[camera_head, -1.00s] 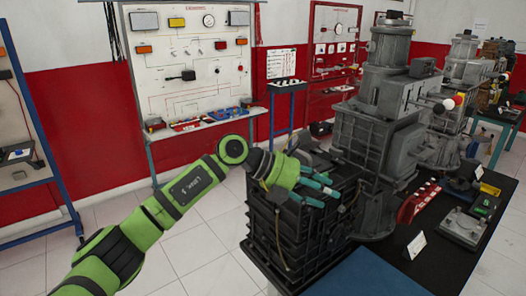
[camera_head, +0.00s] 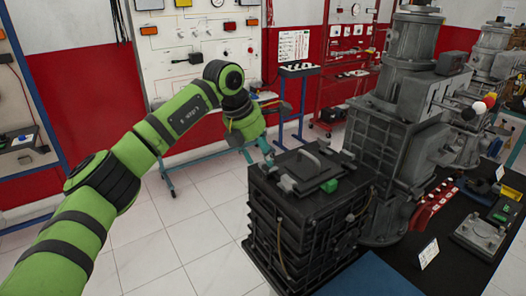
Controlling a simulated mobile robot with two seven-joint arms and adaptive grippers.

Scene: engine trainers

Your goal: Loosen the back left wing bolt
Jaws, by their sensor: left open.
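The black ribbed engine box (camera_head: 300,235) stands in the middle with a flat lid and a curved grey handle (camera_head: 310,153) on top. A small grey fitting (camera_head: 287,184) sits at the lid's left edge, and a green part (camera_head: 329,186) lies at its front right. Wing bolts are too small to make out surely; the back left corner is partly behind my gripper. My left gripper (camera_head: 258,157) is open, its teal fingers pointing down and apart at that back left corner. I cannot tell whether a finger touches anything there. My right gripper is not in view.
A large grey machine (camera_head: 397,135) stands close on the right of the box. A dark table (camera_head: 455,262) carries a red part (camera_head: 428,205) and a white card (camera_head: 429,253). A white trainer panel (camera_head: 190,50) stands behind. The tiled floor at left is clear.

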